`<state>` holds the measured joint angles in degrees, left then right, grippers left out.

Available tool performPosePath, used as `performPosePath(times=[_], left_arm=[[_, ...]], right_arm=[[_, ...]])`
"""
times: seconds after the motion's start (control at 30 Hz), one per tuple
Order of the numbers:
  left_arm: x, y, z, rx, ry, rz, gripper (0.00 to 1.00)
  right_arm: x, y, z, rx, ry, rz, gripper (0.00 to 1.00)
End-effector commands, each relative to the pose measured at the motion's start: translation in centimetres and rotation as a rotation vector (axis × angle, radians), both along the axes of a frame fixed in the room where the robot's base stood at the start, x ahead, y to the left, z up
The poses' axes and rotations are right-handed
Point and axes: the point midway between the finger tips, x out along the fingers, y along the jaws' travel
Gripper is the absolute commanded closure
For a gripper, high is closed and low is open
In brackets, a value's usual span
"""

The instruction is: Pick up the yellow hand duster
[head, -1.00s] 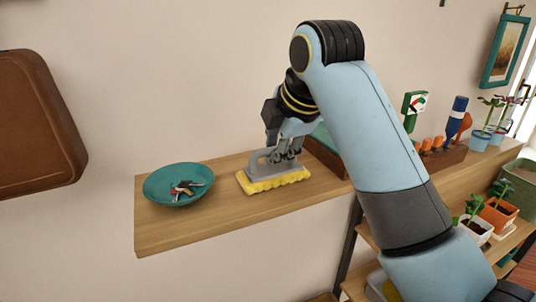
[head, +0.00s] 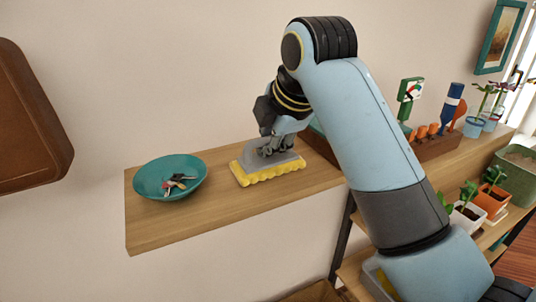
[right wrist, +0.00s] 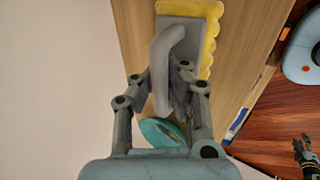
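The yellow hand duster (head: 272,172) lies on the wooden shelf with its yellow pad down and its grey plate and handle up. My right gripper (head: 270,139) points down over it from the shelf side. In the right wrist view, the duster's grey handle (right wrist: 162,70) rises between the two fingers of my right gripper (right wrist: 161,75). The fingers are apart, one on each side of the handle, and I see no clear grip. My left gripper (right wrist: 307,148) shows small at the right edge of the right wrist view; its finger state is unclear.
A teal bowl (head: 146,181) with keys stands left of the duster on the shelf (head: 215,217). A wooden box with carrots and tools (head: 437,143) stands farther right. Potted plants (head: 491,200) are on a lower shelf. A brown case (head: 30,120) is at the left.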

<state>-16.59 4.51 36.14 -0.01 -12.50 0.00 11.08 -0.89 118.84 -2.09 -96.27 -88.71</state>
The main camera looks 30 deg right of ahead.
Motion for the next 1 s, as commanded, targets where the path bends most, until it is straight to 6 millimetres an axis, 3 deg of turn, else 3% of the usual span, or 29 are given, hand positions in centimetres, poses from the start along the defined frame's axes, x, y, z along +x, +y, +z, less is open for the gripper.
performPosePath(times=[0.33, 0.57, 0.7, 1.0], left_arm=[[-1.6, 0.1, -0.4, 0.002, 0.025, 0.001, 0.6], [-2.0, 0.1, -1.3, 0.002, 0.03, 0.0, 0.6], [-1.7, 0.3, -1.9, 0.003, 0.027, 0.0, 0.6], [-1.4, 0.3, -1.8, 0.004, 0.023, 0.0, 0.6]], right_arm=[[0.1, 0.0, 0.9, 0.0, -0.003, 0.0, 1.0], [0.2, 0.0, 4.4, 0.0, -0.009, 0.001, 1.0], [-2.3, -2.7, 6.0, -0.01, -0.007, -0.002, 1.0], [-6.1, -6.4, 9.3, -0.011, -0.005, -0.001, 1.0]])
